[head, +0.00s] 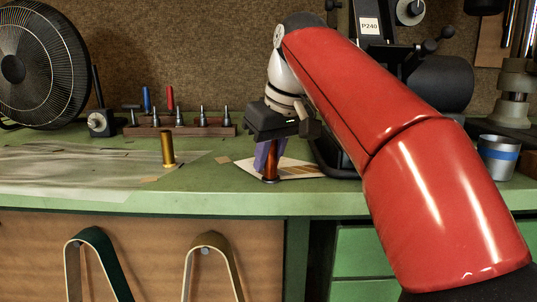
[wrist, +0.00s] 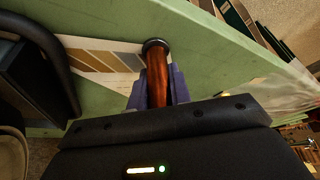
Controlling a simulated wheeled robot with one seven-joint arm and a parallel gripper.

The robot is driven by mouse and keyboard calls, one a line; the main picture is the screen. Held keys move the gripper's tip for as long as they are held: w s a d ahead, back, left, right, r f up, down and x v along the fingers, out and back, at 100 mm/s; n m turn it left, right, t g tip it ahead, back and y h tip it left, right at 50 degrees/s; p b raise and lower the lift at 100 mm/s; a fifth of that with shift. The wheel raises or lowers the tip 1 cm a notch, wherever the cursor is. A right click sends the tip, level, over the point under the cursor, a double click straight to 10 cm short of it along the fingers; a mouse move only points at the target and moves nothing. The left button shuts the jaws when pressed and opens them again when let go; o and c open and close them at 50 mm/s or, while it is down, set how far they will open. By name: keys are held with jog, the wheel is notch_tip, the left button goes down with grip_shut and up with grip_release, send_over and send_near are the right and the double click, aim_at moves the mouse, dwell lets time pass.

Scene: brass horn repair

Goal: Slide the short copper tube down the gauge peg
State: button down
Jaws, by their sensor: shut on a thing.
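A reddish-brown copper tube (head: 270,162) stands upright between the purple fingers of my gripper (head: 262,156), low over the green bench. In the wrist view the copper tube (wrist: 157,80) runs between both fingers (wrist: 155,92), which are shut on it. A wider dark round rim (wrist: 155,44) shows at its far end. I cannot tell whether this rim belongs to the tube or to a base beneath it. A brass-coloured upright cylinder (head: 167,149) stands apart on the bench to the left; it may be the gauge peg. No peg is visible inside the tube.
A card with tan and grey stripes (head: 297,168) lies beside the tube. A wooden rack (head: 180,128) with several pegs stands behind, with a fan (head: 40,65) at left. A metal cup (head: 497,158) stands at right. A translucent sheet (head: 70,172) covers the left bench.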

jog(key=shift+f, duration=0.1)
jog(key=c, duration=1.2)
grip_release()
jog(key=p+v, duration=0.3)
jog(key=v, duration=0.4)
jog(key=shift+r, duration=0.4)
jog(key=shift+s, duration=0.1)
